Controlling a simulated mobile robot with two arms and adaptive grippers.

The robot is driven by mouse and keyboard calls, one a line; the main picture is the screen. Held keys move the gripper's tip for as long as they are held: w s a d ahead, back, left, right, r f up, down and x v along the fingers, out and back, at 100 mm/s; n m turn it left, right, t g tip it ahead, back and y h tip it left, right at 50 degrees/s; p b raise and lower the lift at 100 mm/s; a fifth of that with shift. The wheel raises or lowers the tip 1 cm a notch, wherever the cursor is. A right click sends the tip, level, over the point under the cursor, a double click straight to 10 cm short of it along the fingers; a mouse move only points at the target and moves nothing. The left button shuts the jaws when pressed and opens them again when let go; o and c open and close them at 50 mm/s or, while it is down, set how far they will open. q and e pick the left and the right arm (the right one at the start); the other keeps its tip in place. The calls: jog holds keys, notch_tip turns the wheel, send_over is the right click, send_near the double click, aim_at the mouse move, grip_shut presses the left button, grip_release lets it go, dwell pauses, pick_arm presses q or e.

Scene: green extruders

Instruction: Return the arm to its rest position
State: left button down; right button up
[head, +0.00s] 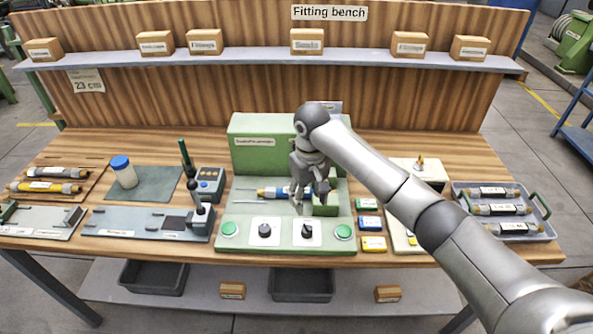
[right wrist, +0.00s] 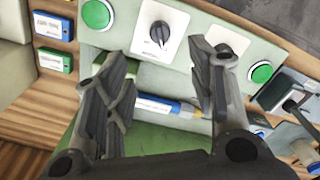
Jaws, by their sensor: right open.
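My right gripper (head: 302,203) is open over the green press-like station (head: 265,133) at the middle of the bench. Its arm comes in from the right. In the right wrist view the two fingers of the right gripper (right wrist: 159,60) stand apart, and nothing is clamped between them. A blue and white cylinder with a yellow band (head: 268,191) lies in the station, partly hidden by the gripper. It also shows beyond and between the fingers in the right wrist view (right wrist: 155,104). My left gripper is not in view.
A tray (head: 544,229) with labelled cylinders stands at the right. Small blue, green and yellow boxes (head: 373,244) sit beside the station. A grey fixture (head: 130,222) and a bottle (head: 123,172) are at the left. A shelf (head: 260,58) with cartons runs behind.

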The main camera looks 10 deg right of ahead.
jog(key=s+a+f+n+t+y, duration=0.1)
jog(key=s+a+f, duration=0.3)
jog(key=s+f, duration=0.3)
jog(key=s+a+f+n+y, duration=0.1)
jog(key=s+a+f, duration=0.25)
jog(key=s, duration=0.45)
jog(key=s+d+m+t+h, duration=0.1)
jog(key=s+d+m, duration=0.1)
jog(key=s+d, duration=0.5)
jog(key=s+d+m+t+h, duration=0.1)
jog(key=s+d+t, duration=0.15)
jog(key=s, duration=0.75)
notch_tip(320, 180, down, 30)
jog(key=s+d+r+g+b, duration=0.1)
jog(key=s+g+b, duration=0.1)
jog(key=b, duration=0.2)
jog(key=s+d+f+g+b, duration=0.1)
jog(key=s+d+f+b, duration=0.1)
jog(key=s+f, duration=1.5)
jog(key=shift+d+f, duration=0.65)
jog(key=shift+f, duration=0.1)
